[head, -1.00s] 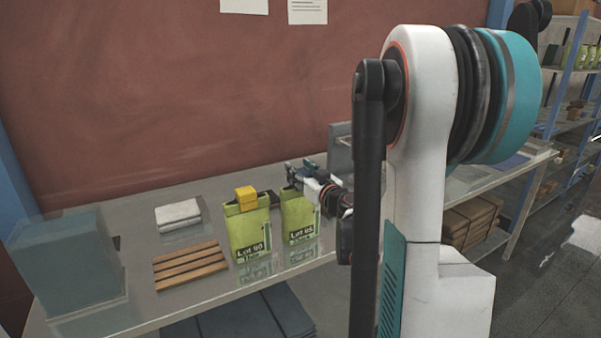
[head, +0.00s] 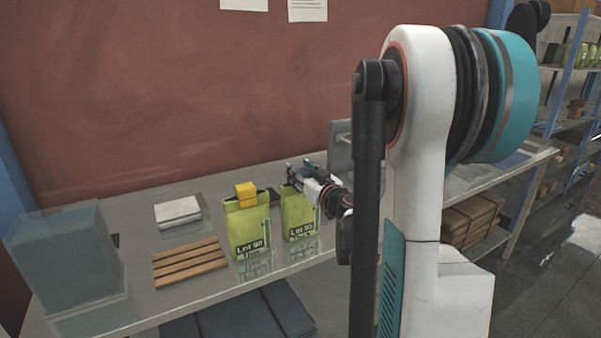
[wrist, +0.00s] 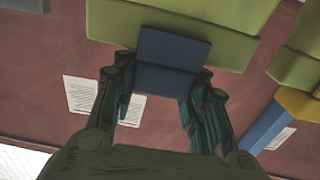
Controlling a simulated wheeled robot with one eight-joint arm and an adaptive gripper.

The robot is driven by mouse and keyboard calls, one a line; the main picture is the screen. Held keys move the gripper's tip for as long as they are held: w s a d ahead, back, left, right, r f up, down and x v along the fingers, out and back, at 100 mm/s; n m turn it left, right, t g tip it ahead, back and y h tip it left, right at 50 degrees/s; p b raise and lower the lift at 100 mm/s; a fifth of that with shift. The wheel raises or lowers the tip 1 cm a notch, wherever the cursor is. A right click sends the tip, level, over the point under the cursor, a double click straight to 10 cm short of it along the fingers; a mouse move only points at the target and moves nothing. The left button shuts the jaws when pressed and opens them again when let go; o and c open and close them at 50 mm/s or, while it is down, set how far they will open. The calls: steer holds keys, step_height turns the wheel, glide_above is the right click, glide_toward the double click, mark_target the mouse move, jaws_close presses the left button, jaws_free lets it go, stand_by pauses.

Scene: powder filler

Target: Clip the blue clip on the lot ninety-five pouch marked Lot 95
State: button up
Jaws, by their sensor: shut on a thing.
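The Lot 95 pouch (head: 299,220) is green and stands upright on the bench, just right of the Lot 90 pouch (head: 249,225). My gripper (head: 302,170) is at its top edge. In the wrist view, the two fingers (wrist: 157,100) are shut on the blue clip (wrist: 172,61). The clip overlaps the edge of the green pouch (wrist: 115,22); I cannot tell whether it grips around both sides. The clip is mostly hidden by the fingers in the head view. A yellow clip (head: 246,192) sits on top of the Lot 90 pouch.
A wooden slatted rack (head: 190,263) lies left of the pouches, with a white folded stack (head: 178,211) behind it. A grey-blue box (head: 63,258) stands at the left end. A grey panel (head: 341,148) rises behind my gripper.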

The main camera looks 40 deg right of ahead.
steer(key=shift+f, duration=0.25)
steer(key=o, duration=1)
steer(key=shift+c, duration=0.2)
